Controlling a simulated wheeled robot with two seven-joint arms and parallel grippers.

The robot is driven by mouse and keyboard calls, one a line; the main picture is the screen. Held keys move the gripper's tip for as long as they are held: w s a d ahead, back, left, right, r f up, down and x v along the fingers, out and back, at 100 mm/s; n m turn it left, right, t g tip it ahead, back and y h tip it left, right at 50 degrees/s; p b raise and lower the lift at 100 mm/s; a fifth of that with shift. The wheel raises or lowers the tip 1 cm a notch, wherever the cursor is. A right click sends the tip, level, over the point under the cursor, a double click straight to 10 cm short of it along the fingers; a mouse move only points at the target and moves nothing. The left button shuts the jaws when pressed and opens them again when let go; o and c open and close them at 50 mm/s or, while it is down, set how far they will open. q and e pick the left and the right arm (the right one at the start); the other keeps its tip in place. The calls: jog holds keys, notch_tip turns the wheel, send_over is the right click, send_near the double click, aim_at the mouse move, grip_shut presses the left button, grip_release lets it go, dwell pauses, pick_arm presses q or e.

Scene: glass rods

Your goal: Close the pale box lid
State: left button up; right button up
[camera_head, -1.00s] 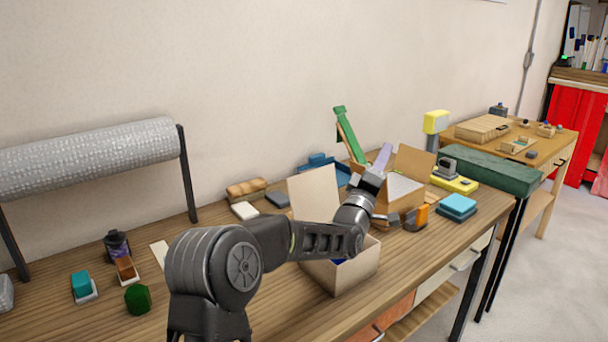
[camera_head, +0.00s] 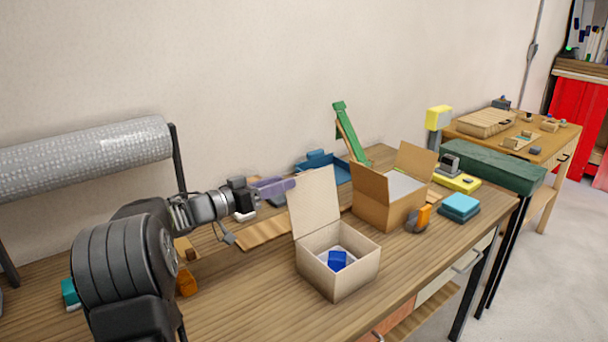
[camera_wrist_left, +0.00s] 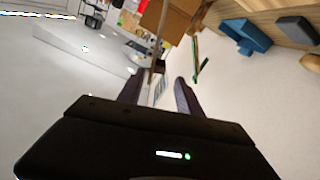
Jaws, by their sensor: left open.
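The pale box (camera_head: 354,277) stands open on the wooden bench, with a blue item (camera_head: 337,260) on white lining inside. Its pale lid (camera_head: 315,206) stands up from the left-rear edge, tilted slightly back. My left gripper (camera_head: 276,187) is open and empty, with purple fingers, left of the lid's upper part and apart from it as far as I can see. Both fingers show spread in the left wrist view (camera_wrist_left: 158,83). A thin brown edge rises between them there; I cannot tell whether it is the lid. My right gripper is not in view.
A brown box (camera_head: 390,209) with raised flaps stands right of the pale box. A blue tray (camera_head: 333,174) and a green stand (camera_head: 351,132) are behind. A bubble-wrap roll (camera_head: 85,158) hangs at left. Bench front of the pale box is clear.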

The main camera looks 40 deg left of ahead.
aim_at(304, 173)
pick_arm(q)
jog(key=shift+p+x, duration=0.5)
jog(key=shift+x, duration=3.45)
jog(key=shift+c, duration=0.3)
jog(key=shift+s, duration=0.1)
grip_shut()
